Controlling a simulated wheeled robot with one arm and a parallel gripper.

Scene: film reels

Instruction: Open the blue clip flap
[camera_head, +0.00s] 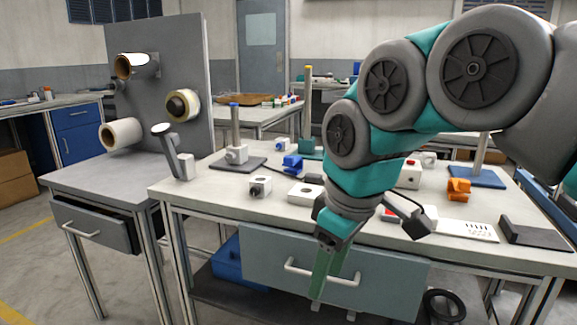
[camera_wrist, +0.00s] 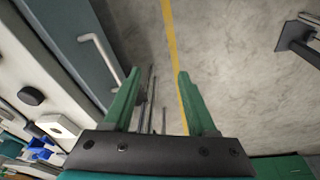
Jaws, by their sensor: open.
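A blue clip (camera_head: 292,163) sits on the white table top, left of my arm in the head view. It is small there, and I cannot tell how its flap stands. A blue thing that looks like the same clip shows at the lower left of the wrist view (camera_wrist: 38,150). My gripper (camera_head: 328,274) points down in front of the table's drawer, below the table top and well apart from the clip. Its two green fingers are spread with nothing between them in the wrist view (camera_wrist: 158,80).
The table drawer (camera_head: 270,262) has a pale handle near my fingers. White blocks (camera_head: 304,194) and an orange block (camera_head: 458,189) stand on the table. A grey panel (camera_head: 183,75) with film reels (camera_head: 121,133) stands at left. Floor (camera_wrist: 225,60) lies beneath my gripper.

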